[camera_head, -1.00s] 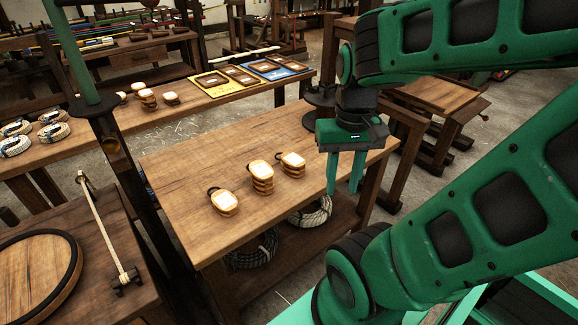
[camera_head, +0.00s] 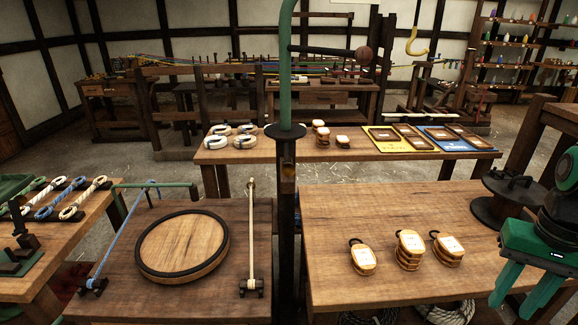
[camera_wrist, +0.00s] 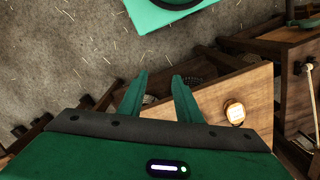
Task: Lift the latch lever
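A dark lever (camera_head: 325,51) with a reddish-brown ball knob (camera_head: 363,56) sticks out to the right from a green pole (camera_head: 286,85). It lies close to level and looks like the latch lever, though no label shows. The pole rises from a dark post between two worktables. My gripper (camera_head: 518,298) is at the right edge of the head view, well right of and below the lever, with its fingers pointing down. In the wrist view, the two green fingers (camera_wrist: 159,76) are apart with nothing between them. The lever is not visible there.
A round wooden board (camera_head: 182,245) lies on the left table, between a blue rod and a cream rod (camera_head: 251,230). Several tagged wooden blocks (camera_head: 410,248) stand on the right table (camera_head: 335,215). A bench (camera_head: 350,165) with rope coils and trays crosses behind.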

